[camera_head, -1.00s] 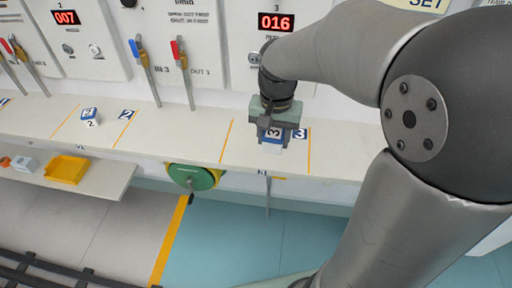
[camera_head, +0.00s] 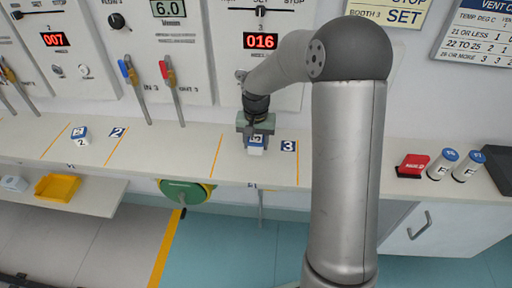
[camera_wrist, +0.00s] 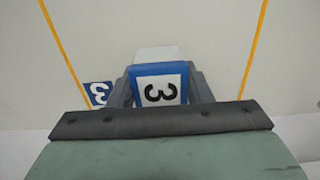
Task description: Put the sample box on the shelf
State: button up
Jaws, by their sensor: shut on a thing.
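The sample box (camera_head: 256,150) is small, white below and blue on top, with a black 3 on a white label. My gripper (camera_head: 256,138) reaches down over the long white shelf (camera_head: 193,141) and is shut on the box. In the wrist view the box (camera_wrist: 160,69) sits between the two grey fingers of my gripper (camera_wrist: 160,88). The box is between two orange lines, beside a blue plate marked 3 (camera_head: 288,146). I cannot tell whether its underside touches the shelf.
A yellow bin (camera_head: 58,187) is on the lower ledge. A red block (camera_head: 412,165) and two white, blue-topped cylinders (camera_head: 442,164) stand right. Red and blue levers (camera_head: 171,88) hang over the shelf.

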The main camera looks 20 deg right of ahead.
aim_at(256, 149)
jog(key=shift+w+f, duration=0.15)
jog(key=shift+f, duration=1.55)
jog(key=shift+f, duration=0.2)
jog(key=o, duration=1)
jog(key=shift+r, duration=0.15)
notch_tip(256, 149, up, 12)
jog(key=shift+f, duration=0.15)
jog(key=s+n, duration=0.1)
jog(key=s, duration=0.8)
jog(key=s+a+n, duration=0.1)
jog(key=s+n, duration=0.1)
jog(key=s, duration=0.7)
jog(key=s+n, duration=0.1)
jog(key=s, duration=0.9)
jog(key=shift+a+r+n, duration=0.25)
jog(key=shift+n, duration=0.05)
